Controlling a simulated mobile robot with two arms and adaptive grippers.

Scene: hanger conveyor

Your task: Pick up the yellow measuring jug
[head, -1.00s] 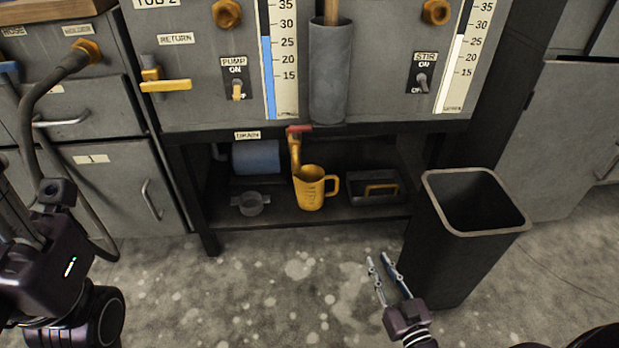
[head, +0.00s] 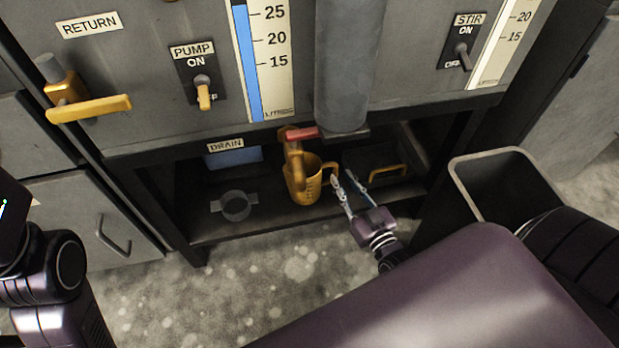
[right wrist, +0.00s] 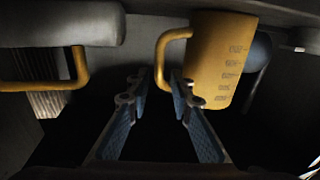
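The yellow measuring jug (head: 306,187) stands upright on the low shelf under the tub, below the drain spout. Its handle faces right, towards my right gripper. My right gripper (head: 348,180) is open and empty, with its fingertips right by the handle. In the right wrist view the jug (right wrist: 218,62) shows its printed scale, and its handle lies at the gap between the open fingers (right wrist: 160,80). I cannot tell whether a finger touches it. Only part of my left arm shows at the left edge of the head view; its gripper is out of view.
The drain valve (head: 301,134) with its red lever hangs just above the jug. A grey strainer-like cup (head: 237,205) stands to its left, and a dark tray with a yellow handle (head: 388,171) to its right. A dark bin (head: 468,190) stands at the right.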

